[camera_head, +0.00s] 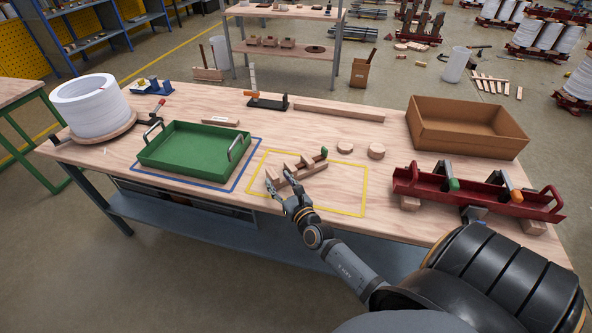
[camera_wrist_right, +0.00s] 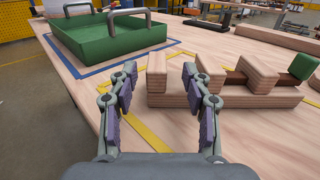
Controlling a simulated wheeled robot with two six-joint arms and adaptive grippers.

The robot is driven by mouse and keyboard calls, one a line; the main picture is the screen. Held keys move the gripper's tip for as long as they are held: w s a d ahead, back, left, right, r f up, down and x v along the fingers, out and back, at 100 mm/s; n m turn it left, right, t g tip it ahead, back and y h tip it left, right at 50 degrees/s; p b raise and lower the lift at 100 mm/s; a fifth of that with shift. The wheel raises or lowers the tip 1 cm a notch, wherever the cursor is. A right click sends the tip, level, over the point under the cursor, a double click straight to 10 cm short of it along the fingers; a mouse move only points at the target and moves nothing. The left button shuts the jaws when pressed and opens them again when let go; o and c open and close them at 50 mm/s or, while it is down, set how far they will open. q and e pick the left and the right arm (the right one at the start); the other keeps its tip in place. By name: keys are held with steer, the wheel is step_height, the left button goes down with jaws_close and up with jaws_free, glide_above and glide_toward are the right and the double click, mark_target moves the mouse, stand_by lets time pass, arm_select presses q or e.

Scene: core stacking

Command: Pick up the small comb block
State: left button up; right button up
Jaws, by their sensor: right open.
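The small comb block (camera_head: 297,171) is light wood with several upright teeth. It lies inside the yellow outline on the table, and in the right wrist view the comb block (camera_wrist_right: 232,94) lies ahead and to the right. My right gripper (camera_head: 283,190) is open and empty at the near left end of the block. In the wrist view its fingers (camera_wrist_right: 160,74) stand apart, with the block's left tooth showing between them and the right finger overlapping the block. I cannot tell whether they touch. My left gripper is not in view.
A green tray (camera_head: 188,168) with metal handles stands in the blue outline to the left. A green-tipped tool (camera_head: 322,154) lies close behind the comb block.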

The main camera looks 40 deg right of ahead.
mark_target(272, 173)
steer(key=w, duration=0.4)
steer(key=shift+w, duration=0.25)
steer(key=shift+w+f, duration=0.1)
steer(key=shift+w, duration=0.1)
steer(key=shift+s, duration=0.15)
steer(key=shift+c, duration=0.9)
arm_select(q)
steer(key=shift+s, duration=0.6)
arm_select(e)
jaws_close()
